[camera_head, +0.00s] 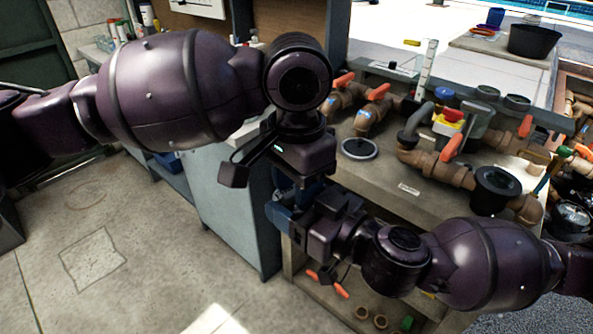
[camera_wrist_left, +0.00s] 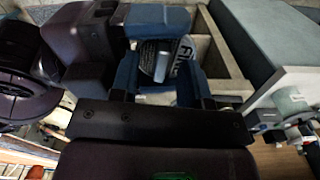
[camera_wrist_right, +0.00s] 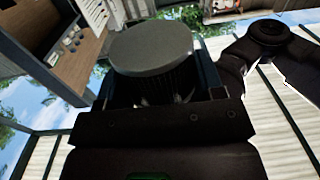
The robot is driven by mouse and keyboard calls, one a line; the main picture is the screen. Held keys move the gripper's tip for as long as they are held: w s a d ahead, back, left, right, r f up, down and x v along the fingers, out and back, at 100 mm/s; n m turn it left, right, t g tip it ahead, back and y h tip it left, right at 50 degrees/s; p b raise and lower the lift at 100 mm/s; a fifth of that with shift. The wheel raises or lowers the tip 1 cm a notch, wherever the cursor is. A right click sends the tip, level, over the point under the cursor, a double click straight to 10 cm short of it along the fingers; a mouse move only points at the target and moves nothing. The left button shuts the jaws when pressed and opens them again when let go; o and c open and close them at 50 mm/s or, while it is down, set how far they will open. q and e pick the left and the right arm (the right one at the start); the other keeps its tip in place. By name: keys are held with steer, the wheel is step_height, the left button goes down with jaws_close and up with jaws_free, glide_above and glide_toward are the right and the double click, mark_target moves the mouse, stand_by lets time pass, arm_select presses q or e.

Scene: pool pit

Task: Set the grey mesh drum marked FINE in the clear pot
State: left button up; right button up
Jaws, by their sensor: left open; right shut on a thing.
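The mesh drum (camera_wrist_left: 162,60) shows its pale band with dark FINE lettering, partly cut off, in the left wrist view. My right gripper (camera_wrist_right: 160,92) is shut on the drum, whose flat grey end and dark ribbed side show in the right wrist view (camera_wrist_right: 150,48). My left gripper (camera_wrist_left: 158,88) is open, close to the drum, with its blue fingers either side of the lettering. I cannot tell whether they touch it. In the head view the arms hide the drum. No clear pot can be made out for certain; a black-rimmed pot (camera_head: 494,188) stands on the bench at right.
A grey cabinet (camera_head: 232,205) stands left of the bench. The concrete floor (camera_head: 90,255) at left is mostly clear.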

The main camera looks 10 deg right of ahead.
arm_select(q)
steer(key=shift+c, duration=0.4)
jaws_close()
arm_select(e)
steer(key=o, duration=1)
steer(key=shift+r, duration=0.1)
